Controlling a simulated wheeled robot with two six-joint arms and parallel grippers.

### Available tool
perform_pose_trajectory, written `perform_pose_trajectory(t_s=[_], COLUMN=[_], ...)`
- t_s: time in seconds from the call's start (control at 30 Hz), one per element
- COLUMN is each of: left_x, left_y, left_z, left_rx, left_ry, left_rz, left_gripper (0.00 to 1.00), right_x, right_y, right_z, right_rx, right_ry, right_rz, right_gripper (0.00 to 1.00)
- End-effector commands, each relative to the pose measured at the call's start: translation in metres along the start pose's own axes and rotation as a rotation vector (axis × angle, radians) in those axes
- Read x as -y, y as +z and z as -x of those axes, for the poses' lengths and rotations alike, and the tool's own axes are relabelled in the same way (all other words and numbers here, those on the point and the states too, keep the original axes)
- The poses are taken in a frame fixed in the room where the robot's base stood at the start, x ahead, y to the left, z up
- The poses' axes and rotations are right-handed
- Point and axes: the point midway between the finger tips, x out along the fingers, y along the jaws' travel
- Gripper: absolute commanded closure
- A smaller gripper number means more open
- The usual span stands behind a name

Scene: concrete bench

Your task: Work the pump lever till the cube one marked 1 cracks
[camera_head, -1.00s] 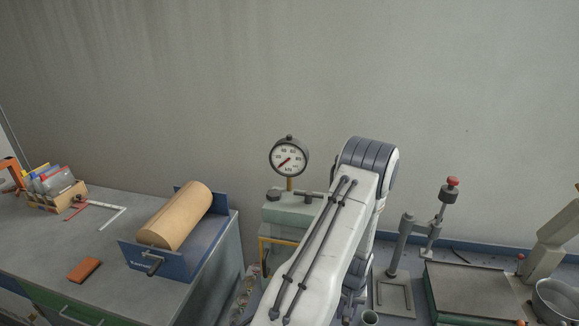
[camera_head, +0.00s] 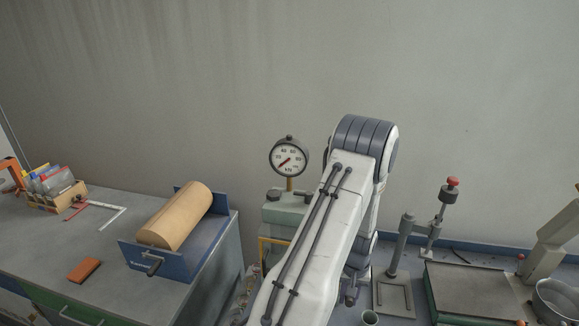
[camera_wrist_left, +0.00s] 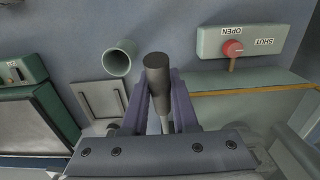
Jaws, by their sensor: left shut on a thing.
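The pump lever (camera_wrist_left: 157,72) has a dark cylindrical grip on a pale rod, seen in the left wrist view. My left gripper (camera_wrist_left: 161,100) is shut on it, with its purple-grey fingers on either side. A red release knob (camera_wrist_left: 232,48) sits on a pale green block between the words OPEN and SHUT. In the head view, the pressure gauge (camera_head: 289,157) stands above the pale green press head (camera_head: 287,208), its red needle toward the lower left. My white left arm hides much of the press. Cube one is not visible. My right gripper is not in view.
A blue paper-roll holder (camera_head: 205,245) and an orange-brown block (camera_head: 84,270) are on the left bench. A stand with a red knob (camera_head: 452,182) and a metal bowl (camera_head: 556,300) are at right. In the wrist view, an open green-grey cup (camera_wrist_left: 119,58) is near the lever.

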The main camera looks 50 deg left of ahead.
Motion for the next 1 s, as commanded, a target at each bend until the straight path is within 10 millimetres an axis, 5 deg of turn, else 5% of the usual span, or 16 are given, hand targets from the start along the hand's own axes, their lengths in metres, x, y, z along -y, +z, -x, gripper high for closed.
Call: perform_pose_trajectory(t_s=[0.2, 0.53, 1.0], left_x=[0.0, 0.0, 0.0], left_y=[-0.01, -0.01, 0.007], left_z=[0.023, 0.025, -0.015], left_rx=[-0.005, -0.001, 0.004], left_ry=[0.001, 0.0, -0.001], left_rz=[-0.001, -0.001, 0.0], left_gripper=[1.0, 1.0, 1.0], right_x=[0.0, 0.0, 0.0], right_y=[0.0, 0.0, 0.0], right_z=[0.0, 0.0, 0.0], right_rx=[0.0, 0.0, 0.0], right_ry=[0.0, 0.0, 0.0], right_rz=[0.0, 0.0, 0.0], right_gripper=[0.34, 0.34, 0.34])
